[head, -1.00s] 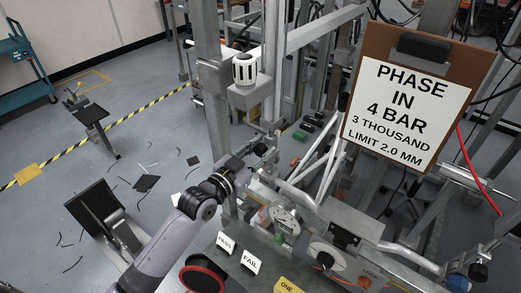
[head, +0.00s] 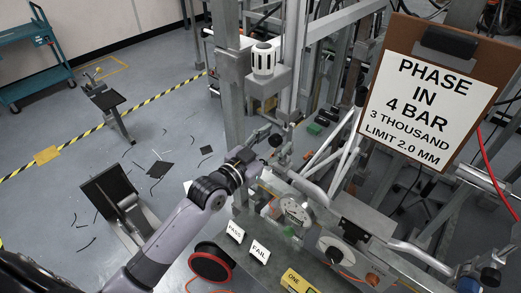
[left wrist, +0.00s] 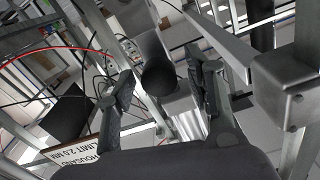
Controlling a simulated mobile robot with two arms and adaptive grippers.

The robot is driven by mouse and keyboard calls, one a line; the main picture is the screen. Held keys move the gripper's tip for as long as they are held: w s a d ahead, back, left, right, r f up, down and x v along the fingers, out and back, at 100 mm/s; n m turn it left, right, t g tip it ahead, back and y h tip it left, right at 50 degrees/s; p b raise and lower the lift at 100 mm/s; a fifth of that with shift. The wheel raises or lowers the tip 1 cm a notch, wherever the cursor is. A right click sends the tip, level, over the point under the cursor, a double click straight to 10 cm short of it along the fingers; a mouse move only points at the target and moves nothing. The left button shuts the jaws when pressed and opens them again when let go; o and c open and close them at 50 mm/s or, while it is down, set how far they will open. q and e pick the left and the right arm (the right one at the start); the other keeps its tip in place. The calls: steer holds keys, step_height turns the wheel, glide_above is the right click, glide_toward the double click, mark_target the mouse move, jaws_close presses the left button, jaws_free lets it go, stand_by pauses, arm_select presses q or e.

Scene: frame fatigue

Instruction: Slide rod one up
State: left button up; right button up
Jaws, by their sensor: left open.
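My left gripper (head: 266,140) is at the metal test rig, beside the foot of the upright grey post (head: 231,100). In the left wrist view its two dark fingers (left wrist: 163,92) are apart. A dark round end (left wrist: 158,78) of a grey bar shows between them, and I cannot tell whether they touch it. Several pale slanted rods (head: 335,143) stand just right of the gripper in the head view. I cannot tell which rod is rod one. A yellow label reading ONE (head: 298,281) lies at the bench front. My right gripper is out of view.
A clipboard (head: 478,40) reading PHASE IN 4 BAR hangs at the right. A round dial (head: 295,211) and PASS (head: 235,231) and FAIL (head: 259,252) signs stand on the bench.

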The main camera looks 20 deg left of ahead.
arm_select(q)
steer(key=v, duration=1.1)
steer(key=shift+s+r, duration=0.1)
steer(key=n+b, duration=0.4)
steer(key=n, duration=0.1)
glide_toward(273, 141)
steer(key=shift+m, duration=0.3)
steer(key=p+x, duration=0.4)
steer(key=x, duration=0.3)
steer(key=shift+w+d+f+p, duration=0.1)
steer(key=shift+w+p, duration=0.05)
steer(key=shift+w, duration=0.25)
steer(key=shift+w+d+f+p, duration=0.1)
steer(key=shift+w+f+p, duration=0.05)
steer(key=shift+w, duration=0.2)
steer(key=shift+c, duration=0.2)
jaws_close()
